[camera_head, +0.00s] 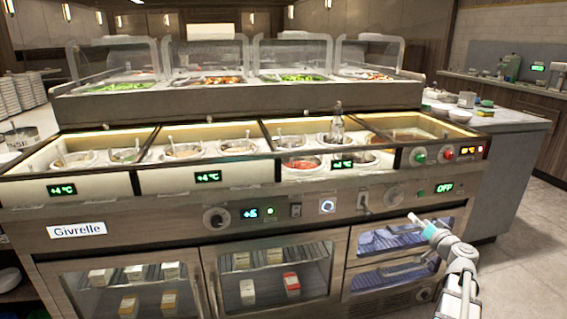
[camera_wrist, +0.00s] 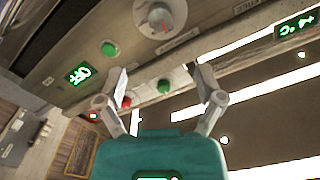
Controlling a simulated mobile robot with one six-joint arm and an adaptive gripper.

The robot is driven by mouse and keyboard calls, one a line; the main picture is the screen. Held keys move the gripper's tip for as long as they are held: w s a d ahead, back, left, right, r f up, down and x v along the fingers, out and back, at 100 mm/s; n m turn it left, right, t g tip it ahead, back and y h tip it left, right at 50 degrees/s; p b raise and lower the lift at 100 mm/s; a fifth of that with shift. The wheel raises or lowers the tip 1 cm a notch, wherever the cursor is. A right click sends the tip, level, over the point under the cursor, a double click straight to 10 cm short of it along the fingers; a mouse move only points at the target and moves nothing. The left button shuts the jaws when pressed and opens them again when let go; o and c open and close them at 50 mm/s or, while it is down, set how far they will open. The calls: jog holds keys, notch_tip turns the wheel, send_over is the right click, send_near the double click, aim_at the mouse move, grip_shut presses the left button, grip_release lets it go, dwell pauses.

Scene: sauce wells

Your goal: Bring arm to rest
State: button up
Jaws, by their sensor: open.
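My gripper (camera_head: 416,219) is at the lower right in the head view, in front of the counter's right end and apart from its front panel. In the wrist view my gripper (camera_wrist: 157,72) shows two spread fingers with nothing between them. The control panel, with green and red buttons and a grey dial (camera_wrist: 160,18), lies beyond the fingers there. The arm comes up from the lower right corner of the head view.
The refrigerated counter (camera_head: 130,230) fills the middle, with sauce wells, a bottle (camera_head: 337,124) and glass covers (camera_head: 205,58) above. A grey side table (camera_head: 515,122) with bowls stands right. Open tiled floor (camera_head: 525,250) lies at the right.

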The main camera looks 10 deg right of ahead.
jog(key=w+a+f+n+g+y, duration=0.1)
jog(key=a+f+n+g+y, duration=0.3)
jog(key=a, duration=0.9)
jog(key=w+a+f+n+g+y, duration=0.15)
jog(key=a+f+g, duration=0.3)
jog(key=a, duration=0.85)
jog(key=s+a+f+g+h+p, duration=0.1)
jog(key=s+a+f+g+h, duration=0.3)
jog(key=s+a, duration=0.35)
jog(key=s+a+f+g+h+p, duration=0.2)
jog(key=s+a+f+g, duration=0.3)
jog(key=a, duration=0.4)
notch_tip(320, 180, up, 39)
jog(key=p, duration=3.7)
jog(key=shift+s+d, duration=0.2)
jog(key=shift+s, duration=0.1)
jog(key=shift+g+y, duration=0.25)
